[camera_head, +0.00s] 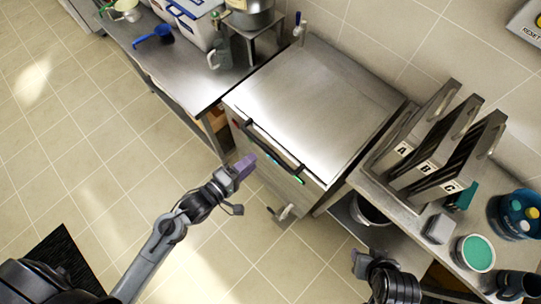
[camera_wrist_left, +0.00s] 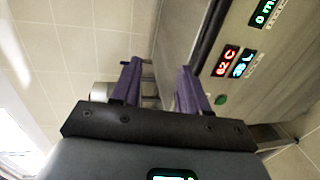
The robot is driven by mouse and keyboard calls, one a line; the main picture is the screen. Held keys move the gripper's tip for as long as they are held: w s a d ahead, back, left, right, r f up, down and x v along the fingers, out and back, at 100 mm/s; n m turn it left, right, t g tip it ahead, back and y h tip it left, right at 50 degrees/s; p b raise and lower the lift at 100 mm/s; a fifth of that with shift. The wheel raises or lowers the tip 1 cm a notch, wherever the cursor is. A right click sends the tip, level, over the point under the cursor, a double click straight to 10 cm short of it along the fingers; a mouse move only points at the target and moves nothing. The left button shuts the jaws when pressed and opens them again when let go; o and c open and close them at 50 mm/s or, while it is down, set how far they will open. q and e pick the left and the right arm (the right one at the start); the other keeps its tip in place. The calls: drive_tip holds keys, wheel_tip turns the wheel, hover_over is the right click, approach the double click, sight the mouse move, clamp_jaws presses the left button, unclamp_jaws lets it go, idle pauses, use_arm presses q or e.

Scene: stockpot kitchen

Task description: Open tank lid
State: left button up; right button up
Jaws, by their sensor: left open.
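The tank is a steel box with a flat, closed steel lid (camera_head: 312,100) in the middle of the head view. A black bar handle (camera_head: 272,146) runs along the lid's front edge. My left gripper (camera_head: 246,164), with purple fingers, is just in front of the tank's front face, near the left part of the handle. In the left wrist view its two fingers (camera_wrist_left: 160,85) stand apart with nothing between them. The tank's front panel with lit red and cyan digits (camera_wrist_left: 232,62) is beside them. My right gripper (camera_head: 362,264) is low at right, its fingers unclear.
A steel counter (camera_head: 185,75) with a blue ladle (camera_head: 153,35) and containers adjoins the tank on the left. At right, a rack holds panels marked A, B and C (camera_head: 425,167). A drain tap (camera_head: 284,213) sticks out low on the tank's front. Tiled floor in front is clear.

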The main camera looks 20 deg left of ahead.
use_arm(q)
drive_tip(key=b, duration=0.5)
approach(271, 153)
drive_tip(key=x, duration=0.3)
drive_tip(key=b+x, duration=0.1)
drive_tip(key=x, duration=0.3)
drive_tip(key=f+x, duration=0.1)
drive_tip(key=x, duration=0.2)
drive_tip(key=shift+w+a+b, duration=0.15)
drive_tip(key=shift+b, duration=0.25)
use_arm(e)
wheel_tip(271, 153, down, 9)
drive_tip(key=shift+w, duration=0.1)
use_arm(q)
clamp_jaws()
